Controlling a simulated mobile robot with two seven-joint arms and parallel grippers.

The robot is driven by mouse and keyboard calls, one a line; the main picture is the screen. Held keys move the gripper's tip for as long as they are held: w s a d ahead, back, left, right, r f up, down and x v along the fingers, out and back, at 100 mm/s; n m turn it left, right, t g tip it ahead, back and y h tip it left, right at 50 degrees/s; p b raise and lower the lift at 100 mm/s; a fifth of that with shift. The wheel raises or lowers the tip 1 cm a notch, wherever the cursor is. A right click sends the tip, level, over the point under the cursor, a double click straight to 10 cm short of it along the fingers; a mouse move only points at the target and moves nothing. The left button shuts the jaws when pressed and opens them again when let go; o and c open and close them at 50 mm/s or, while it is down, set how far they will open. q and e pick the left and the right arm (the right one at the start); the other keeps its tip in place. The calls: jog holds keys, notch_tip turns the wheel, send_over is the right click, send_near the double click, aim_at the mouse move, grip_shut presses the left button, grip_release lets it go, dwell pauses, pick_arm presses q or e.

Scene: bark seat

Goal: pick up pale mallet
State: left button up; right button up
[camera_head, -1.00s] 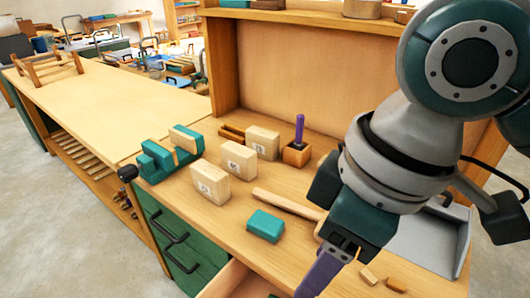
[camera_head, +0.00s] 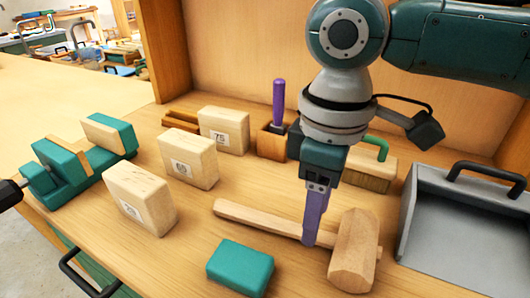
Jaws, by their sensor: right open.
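The pale mallet (camera_head: 354,252) lies on the workbench, its thick head at the right and its handle (camera_head: 258,217) running left. My right gripper (camera_head: 312,240) points down over the mallet, its purple fingers beside the handle close to the head. The fingers overlap in this view, so the gap between them is hidden. The jaws are open, and the mallet rests on the bench.
A teal block (camera_head: 240,268) lies in front of the handle. Several numbered wooden blocks (camera_head: 188,158) and a teal vise (camera_head: 80,158) stand left. A grey dustpan (camera_head: 466,222) and a green-handled brush (camera_head: 370,172) are at the right. A wooden holder (camera_head: 272,143) stands behind.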

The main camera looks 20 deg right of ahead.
notch_tip(320, 180, down, 4)
jog(key=shift+s+r+b, duration=0.1)
jog(key=shift+s+b, duration=0.05)
jog(key=shift+b, duration=0.15)
grip_shut()
dwell(1.3)
